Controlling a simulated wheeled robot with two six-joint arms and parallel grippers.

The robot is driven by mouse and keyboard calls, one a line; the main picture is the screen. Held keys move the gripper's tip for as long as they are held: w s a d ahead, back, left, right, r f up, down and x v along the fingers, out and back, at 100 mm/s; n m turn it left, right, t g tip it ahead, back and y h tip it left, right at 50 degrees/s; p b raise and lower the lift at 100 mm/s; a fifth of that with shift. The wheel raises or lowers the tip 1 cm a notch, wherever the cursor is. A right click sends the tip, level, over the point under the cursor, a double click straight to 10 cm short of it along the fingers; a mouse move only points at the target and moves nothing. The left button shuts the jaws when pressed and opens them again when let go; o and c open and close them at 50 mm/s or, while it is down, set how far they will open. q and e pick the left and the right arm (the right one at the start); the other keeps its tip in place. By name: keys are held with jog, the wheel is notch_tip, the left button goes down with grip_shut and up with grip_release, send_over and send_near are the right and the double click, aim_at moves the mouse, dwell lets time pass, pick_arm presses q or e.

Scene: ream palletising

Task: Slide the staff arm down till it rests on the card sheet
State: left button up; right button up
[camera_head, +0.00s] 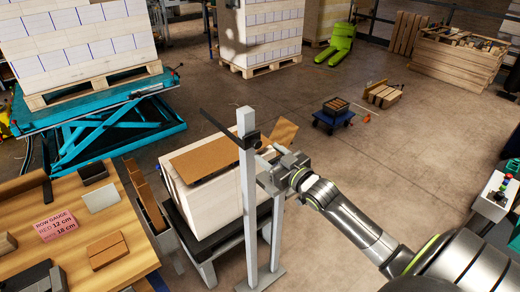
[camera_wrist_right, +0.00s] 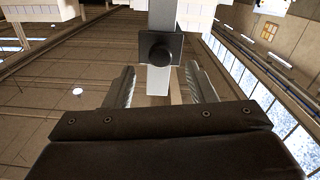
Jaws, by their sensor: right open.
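The staff (camera_head: 250,215) is a tall grey post standing on the floor in front of a stack of white reams. Its black staff arm (camera_head: 221,127) sticks out to the left near the top, above the brown card sheet (camera_head: 200,160) that lies on the stack. The gap between arm and sheet is hard to judge. In the right wrist view, the arm's black slider block with a round knob (camera_wrist_right: 160,52) sits on the post. My right gripper (camera_head: 272,163) is just right of the slider; its open fingers (camera_wrist_right: 162,85) point at it from either side, holding nothing. My left gripper is out of view.
The ream stack (camera_head: 220,207) rests on a dark-topped stand. A wooden bench (camera_head: 120,220) with a pink gauge card (camera_head: 55,224) is at left. A teal lift table (camera_head: 115,127) carries a loaded pallet behind.

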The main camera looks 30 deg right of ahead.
aim_at(259, 146)
jog(key=shift+w+a, duration=0.15)
jog(key=shift+w, duration=1.15)
jog(key=shift+w+a, duration=0.1)
jog(key=shift+w, duration=1.2)
jog(key=shift+c, duration=0.2)
grip_shut()
